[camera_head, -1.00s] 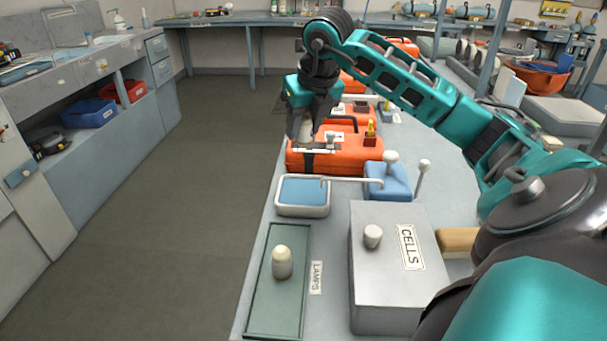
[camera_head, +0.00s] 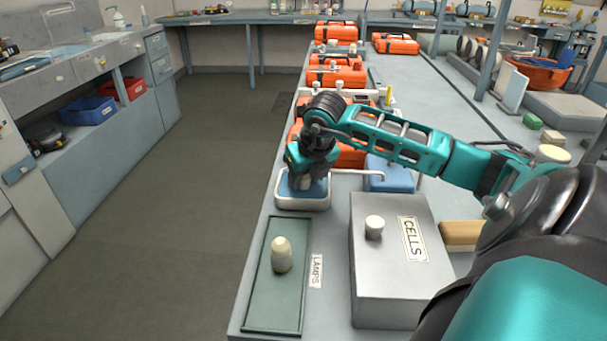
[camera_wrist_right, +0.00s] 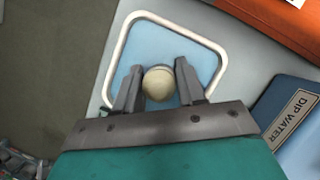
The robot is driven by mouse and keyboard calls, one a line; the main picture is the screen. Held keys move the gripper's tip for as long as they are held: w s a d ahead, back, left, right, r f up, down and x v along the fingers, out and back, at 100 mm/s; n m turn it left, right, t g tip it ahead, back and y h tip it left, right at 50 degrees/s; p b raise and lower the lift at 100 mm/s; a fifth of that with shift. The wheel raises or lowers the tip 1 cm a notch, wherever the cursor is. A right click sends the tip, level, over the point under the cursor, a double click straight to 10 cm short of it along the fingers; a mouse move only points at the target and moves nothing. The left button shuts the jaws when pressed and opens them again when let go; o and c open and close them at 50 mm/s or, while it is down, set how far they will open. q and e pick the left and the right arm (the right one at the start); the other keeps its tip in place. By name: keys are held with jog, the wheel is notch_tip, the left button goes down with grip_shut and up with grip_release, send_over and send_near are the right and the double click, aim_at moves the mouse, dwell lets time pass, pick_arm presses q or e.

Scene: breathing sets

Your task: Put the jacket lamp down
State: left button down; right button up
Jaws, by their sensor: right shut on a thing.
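My right gripper (camera_head: 308,187) is over the blue-lined white tray (camera_head: 302,203), pointing down. In the right wrist view, its two fingers (camera_wrist_right: 160,88) are shut on a round cream-coloured lamp (camera_wrist_right: 158,83), with the blue floor of the tray (camera_wrist_right: 176,37) below. The head view hides the lamp behind the gripper, and I cannot tell whether it touches the tray floor. Another cream lamp (camera_head: 281,255) stands upright in the green tray beside the LAMPS label (camera_head: 316,271). My left gripper is not in view.
A grey box labelled CELLS (camera_head: 390,285) with a white knob stands at the front right. A blue block labelled DIP WATER (camera_wrist_right: 290,120) is right of the white tray. Orange cases (camera_head: 336,75) line the bench behind. The bench's left edge is close to the tray.

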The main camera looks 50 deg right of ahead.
jog(key=shift+f, duration=0.15)
jog(key=o, duration=1.1)
jog(key=shift+s+r, duration=0.1)
jog(key=shift+r, duration=0.45)
jog(key=v, duration=1.1)
jog(key=shift+a+r, duration=0.1)
jog(key=shift+r, duration=0.1)
jog(key=shift+s, duration=0.1)
